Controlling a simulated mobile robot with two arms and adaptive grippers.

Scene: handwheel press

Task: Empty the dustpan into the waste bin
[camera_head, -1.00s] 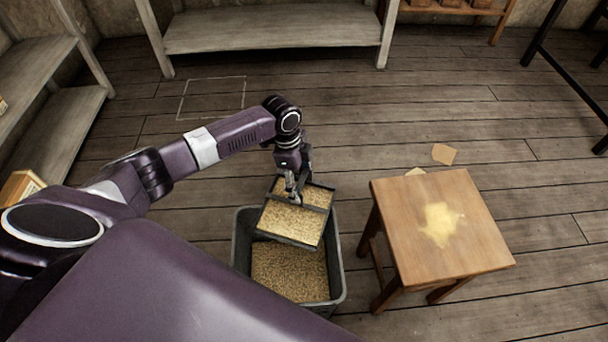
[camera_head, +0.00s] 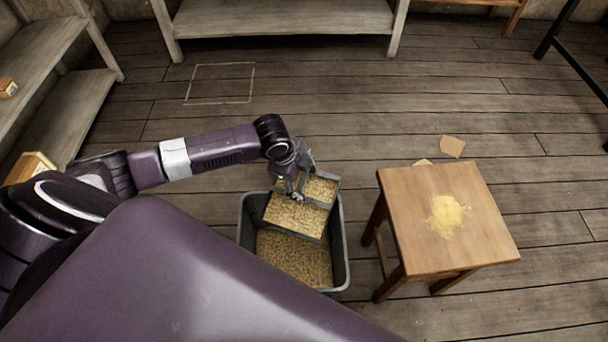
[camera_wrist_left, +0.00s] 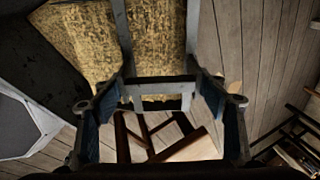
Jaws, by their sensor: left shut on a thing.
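The dustpan (camera_head: 294,234) is a dark-rimmed square tray with a crossbar, and tan grainy material shows across it. My left gripper (camera_head: 297,192) is shut on the dustpan at its bar and holds it tilted over the back part of the waste bin. The waste bin (camera_head: 342,250) is a dark grey open box on the floor, with the same tan material inside. In the left wrist view the bar of the dustpan (camera_wrist_left: 155,81) lies between my fingers (camera_wrist_left: 160,105). The dustpan hides part of the bin's opening. My right gripper is not in view.
A wooden stool (camera_head: 405,225) with a yellow powder patch (camera_head: 446,215) stands just right of the bin. A tan scrap (camera_head: 453,146) lies on the floor behind it. Shelves (camera_head: 285,20) stand at the back and left. The floor between is clear.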

